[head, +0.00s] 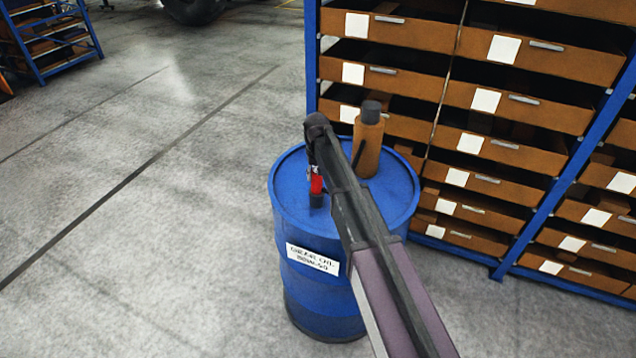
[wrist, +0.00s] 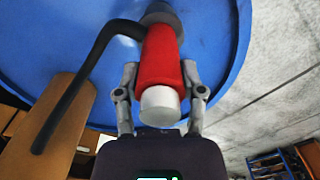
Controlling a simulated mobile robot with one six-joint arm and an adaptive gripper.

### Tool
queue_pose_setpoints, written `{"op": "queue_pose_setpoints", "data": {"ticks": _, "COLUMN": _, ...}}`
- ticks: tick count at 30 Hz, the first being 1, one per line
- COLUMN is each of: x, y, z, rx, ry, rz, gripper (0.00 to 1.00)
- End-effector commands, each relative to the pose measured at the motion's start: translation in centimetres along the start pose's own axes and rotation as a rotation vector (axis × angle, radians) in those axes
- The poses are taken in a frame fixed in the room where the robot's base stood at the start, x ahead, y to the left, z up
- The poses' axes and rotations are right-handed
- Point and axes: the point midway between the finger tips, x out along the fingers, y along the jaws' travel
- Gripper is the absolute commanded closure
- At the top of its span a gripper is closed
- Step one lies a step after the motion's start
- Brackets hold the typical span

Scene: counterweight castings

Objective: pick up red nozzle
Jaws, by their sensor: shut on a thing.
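The red nozzle (wrist: 164,62) has a red body, a pale grey cylindrical end and a bent dark tube running to the left in the wrist view. In the head view the red nozzle (head: 317,184) shows over the top of the blue drum (head: 290,208), partly hidden by my arm. My gripper (wrist: 160,80) is shut on the red nozzle, with one finger on each side of its body. In the head view my gripper (head: 315,172) is small and dark above the drum top. I cannot tell whether the nozzle touches the drum.
A brown bottle with a dark cap (head: 368,140) stands on the drum, right of the nozzle; the bottle (wrist: 62,125) is also close in the wrist view. A blue rack of brown drawers (head: 500,100) stands behind and right. Open concrete floor lies left.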

Motion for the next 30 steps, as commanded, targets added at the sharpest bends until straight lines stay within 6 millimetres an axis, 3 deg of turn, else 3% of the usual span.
{"op": "queue_pose_setpoints", "data": {"ticks": 14, "x": -1.5, "y": 0.0, "z": 0.0, "rx": 0.000, "ry": 0.001, "rz": 0.000, "gripper": 0.83}}
{"op": "queue_pose_setpoints", "data": {"ticks": 30, "x": -6.7, "y": 0.0, "z": 0.0, "rx": 0.000, "ry": 0.000, "rz": 0.000, "gripper": 0.83}}
